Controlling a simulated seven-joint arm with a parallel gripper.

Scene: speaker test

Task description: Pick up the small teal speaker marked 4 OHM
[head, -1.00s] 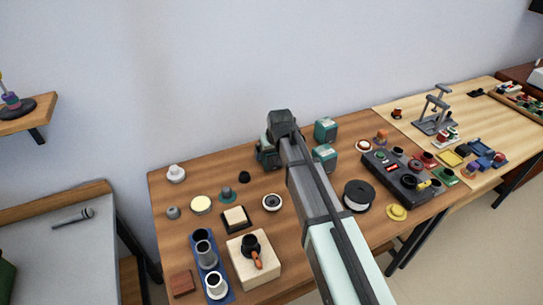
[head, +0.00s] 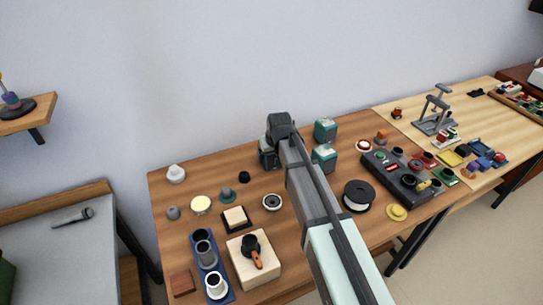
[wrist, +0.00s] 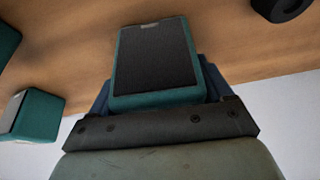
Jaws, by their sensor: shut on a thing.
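A teal speaker with a dark grille (wrist: 155,55) sits between the jaws of my gripper (wrist: 158,95), which is shut on it. A small pale label shows on its far edge, but I cannot read it. In the head view this speaker (head: 267,155) is partly hidden behind my gripper, near the back of the brown table (head: 300,235). I cannot tell whether it touches the table. Two other teal speakers stand to the right, one at the back (head: 325,130) and one nearer (head: 324,155). Their markings are not readable.
A black spool (head: 357,196) and a dark control box (head: 405,178) stand to the right. A blue tray with cups (head: 228,297) and a pale wooden block (head: 263,275) are at the front left. The wall is close behind the table.

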